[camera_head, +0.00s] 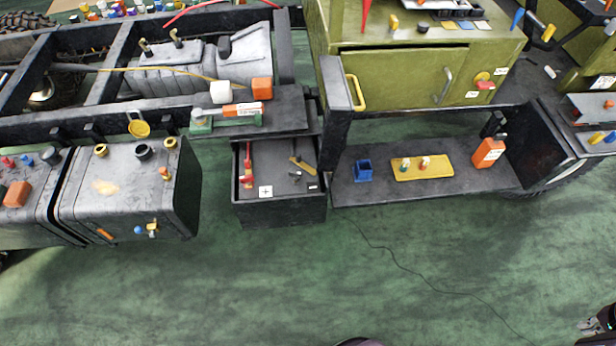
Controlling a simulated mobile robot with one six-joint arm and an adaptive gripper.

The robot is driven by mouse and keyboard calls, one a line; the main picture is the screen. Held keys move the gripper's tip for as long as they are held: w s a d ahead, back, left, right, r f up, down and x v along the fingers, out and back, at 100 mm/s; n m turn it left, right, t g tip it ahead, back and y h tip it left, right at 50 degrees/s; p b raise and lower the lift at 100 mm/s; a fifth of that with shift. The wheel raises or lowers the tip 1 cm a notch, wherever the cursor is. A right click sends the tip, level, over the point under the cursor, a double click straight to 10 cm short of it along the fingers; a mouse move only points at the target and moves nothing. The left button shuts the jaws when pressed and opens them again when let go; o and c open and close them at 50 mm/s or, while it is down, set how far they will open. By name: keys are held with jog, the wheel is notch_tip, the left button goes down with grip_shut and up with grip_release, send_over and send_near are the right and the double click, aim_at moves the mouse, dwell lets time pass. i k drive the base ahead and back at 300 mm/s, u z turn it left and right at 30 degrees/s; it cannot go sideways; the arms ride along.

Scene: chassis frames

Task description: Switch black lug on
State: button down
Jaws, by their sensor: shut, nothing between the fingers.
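My gripper (588,326) shows at the bottom right corner, shut and empty, partly cut off by the frame edge and far from the box.
Grey tanks (125,190) stand left. A ledge (285,112) overhangs the box's back. A thin cable (420,275) crosses the otherwise clear green floor.

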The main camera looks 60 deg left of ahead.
aim_at(298, 160)
jog(key=k, duration=0.95)
jog(key=u, duration=2.4)
jog(key=i, duration=0.55)
jog(key=z, duration=0.15)
